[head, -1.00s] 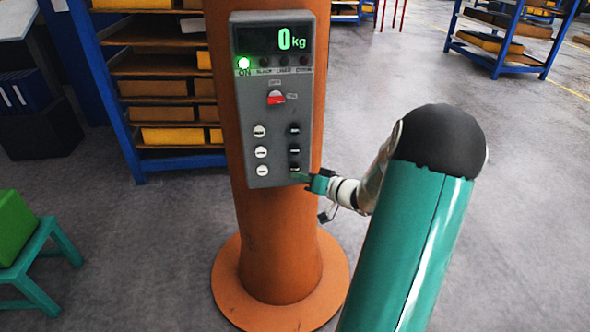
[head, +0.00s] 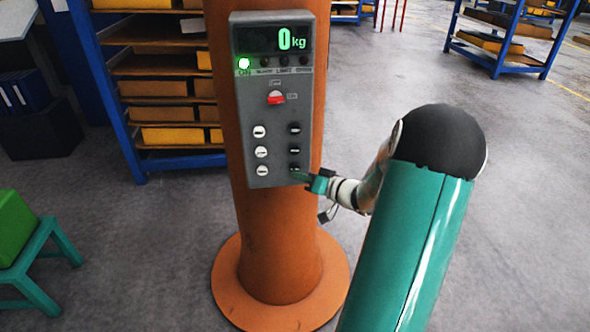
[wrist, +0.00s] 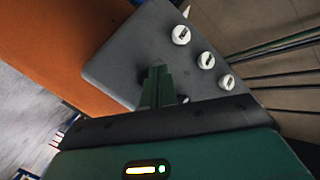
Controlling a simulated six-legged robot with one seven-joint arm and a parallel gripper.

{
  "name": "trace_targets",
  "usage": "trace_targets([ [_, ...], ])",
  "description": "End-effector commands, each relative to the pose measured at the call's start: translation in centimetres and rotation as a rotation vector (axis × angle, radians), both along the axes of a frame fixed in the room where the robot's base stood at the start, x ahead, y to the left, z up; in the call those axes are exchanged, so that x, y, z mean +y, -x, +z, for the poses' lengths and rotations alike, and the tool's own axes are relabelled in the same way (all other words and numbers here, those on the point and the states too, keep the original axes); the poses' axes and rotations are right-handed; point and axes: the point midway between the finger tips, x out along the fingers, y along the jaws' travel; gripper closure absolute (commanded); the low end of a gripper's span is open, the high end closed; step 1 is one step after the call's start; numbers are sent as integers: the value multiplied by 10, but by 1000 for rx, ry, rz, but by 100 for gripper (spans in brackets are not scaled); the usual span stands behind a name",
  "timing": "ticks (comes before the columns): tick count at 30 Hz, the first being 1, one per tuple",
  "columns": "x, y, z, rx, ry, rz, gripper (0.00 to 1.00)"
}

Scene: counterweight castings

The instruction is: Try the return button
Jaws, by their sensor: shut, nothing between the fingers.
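A grey control box (head: 277,105) is mounted on an orange column. It has three white buttons in a left column and three black buttons in a right column; their labels are too small to read, so I cannot tell which is the return button. My gripper (head: 298,176) is shut and empty at the lowest black button (head: 294,168); I cannot tell whether it touches it. In the wrist view my shut fingers (wrist: 157,78) lie over the box face (wrist: 130,60), with white buttons (wrist: 205,60) to their right. The black buttons are mostly hidden there.
A red selector switch (head: 276,97) sits mid-box. A blue rack (head: 125,120) stands behind on the left, a teal stool (head: 45,260) at lower left.

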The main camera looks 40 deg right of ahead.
Motion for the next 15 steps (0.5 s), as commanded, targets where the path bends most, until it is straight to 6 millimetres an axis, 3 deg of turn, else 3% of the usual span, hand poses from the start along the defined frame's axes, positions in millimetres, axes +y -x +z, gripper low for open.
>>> trace_targets([
  [15,-5,-7,0,0,0,0,100],
])
